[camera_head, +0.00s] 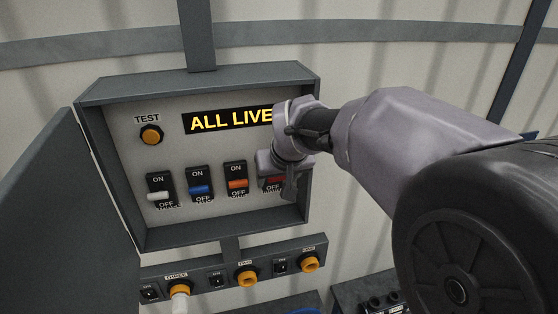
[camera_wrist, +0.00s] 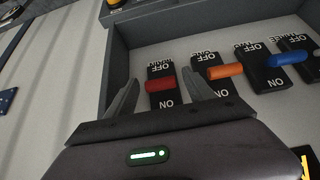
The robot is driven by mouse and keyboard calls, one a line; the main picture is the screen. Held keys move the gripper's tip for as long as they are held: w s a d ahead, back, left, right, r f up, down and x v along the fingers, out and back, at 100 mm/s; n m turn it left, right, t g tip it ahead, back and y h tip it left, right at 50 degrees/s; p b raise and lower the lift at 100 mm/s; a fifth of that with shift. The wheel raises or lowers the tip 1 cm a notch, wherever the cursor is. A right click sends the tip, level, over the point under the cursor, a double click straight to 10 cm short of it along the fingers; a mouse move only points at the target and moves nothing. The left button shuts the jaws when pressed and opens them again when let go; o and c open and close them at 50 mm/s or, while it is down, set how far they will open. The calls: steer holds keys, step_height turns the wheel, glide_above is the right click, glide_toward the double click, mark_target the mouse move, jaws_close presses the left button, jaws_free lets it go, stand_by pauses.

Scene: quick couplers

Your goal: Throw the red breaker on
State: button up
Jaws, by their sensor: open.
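The red breaker (camera_head: 273,181) is the rightmost in the grey panel box, mostly hidden behind my gripper in the head view. In the wrist view, which is turned upside down, its red lever (camera_wrist: 160,85) lies between the OFF mark above and the ON mark below. I cannot tell which way the lever is thrown. My gripper (camera_wrist: 161,78) is open, with one finger on each side of the red breaker. I cannot tell whether a finger touches it. In the head view my gripper (camera_head: 289,188) is in front of the panel's lower right.
Orange (camera_head: 237,183), blue (camera_head: 200,189) and white (camera_head: 160,195) breaker levers sit to the left. A yellow "ALL LIVE" display (camera_head: 228,121) and orange TEST button (camera_head: 150,134) are above. The box's right wall (camera_head: 305,170) is close. An open door (camera_head: 75,220) is at left; sockets (camera_head: 246,278) are below.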

steer(key=b+v, duration=0.1)
steer(key=v, duration=1.5)
steer(key=shift+s+b, duration=0.25)
steer(key=shift+b, duration=0.15)
steer(key=shift+d, duration=0.1)
